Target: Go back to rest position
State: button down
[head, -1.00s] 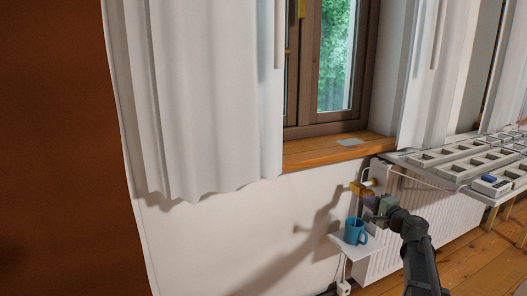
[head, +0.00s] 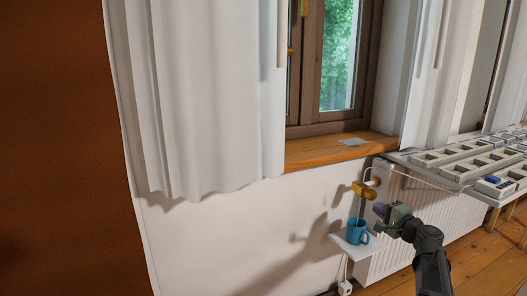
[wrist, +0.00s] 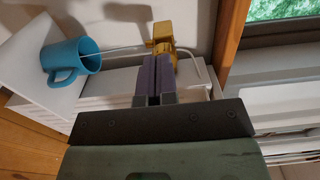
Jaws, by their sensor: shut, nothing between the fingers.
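My gripper (head: 381,209) is on my dark arm at the lower right of the head view, to the right of the blue mug and a little above it. In the wrist view my gripper (wrist: 154,78) shows its two purple fingers pressed together with nothing between them. The blue mug (head: 354,232) stands on a small white shelf (head: 342,245) on the wall. The mug also shows in the wrist view (wrist: 68,60), apart from the fingers. A yellow-brass fitting (head: 364,190) is just above my gripper, at the radiator's upper left end.
A white radiator (head: 405,225) runs along the wall behind my arm. A grey table (head: 430,174) with several tray-like pieces stands at the right. A wooden window sill (head: 320,152) and a white curtain (head: 200,90) are above. Wooden floor (head: 480,260) is bare at the lower right.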

jog(key=shift+s+d, duration=0.1)
jog(key=shift+s, duration=0.25)
jog(key=s+a+f+n+g+h+p, duration=0.1)
jog(key=s+a+f+n+g+p, duration=0.1)
jog(key=s+a+f+n+g, duration=0.35)
jog(key=s+a+f+n+g+h+p, duration=0.1)
jog(key=s+a+f+n+g, duration=0.2)
jog(key=s+a+f+g, duration=0.45)
jog(key=s+a+r+n+g+h+p, duration=0.2)
jog(key=s+a+r+h+p, duration=0.1)
jog(key=s, duration=0.4)
jog(key=s+a+r+n+g+h+p, duration=0.1)
jog(key=s+a+r+n+h+p, duration=0.2)
jog(key=s, duration=0.4)
notch_tip(320, 180, up, 36)
jog(key=p, duration=3.7)
jog(key=shift+w+a+r+y+p, duration=0.15)
jog(key=shift+w+a+y+p, duration=0.15)
jog(key=shift+a, duration=0.1)
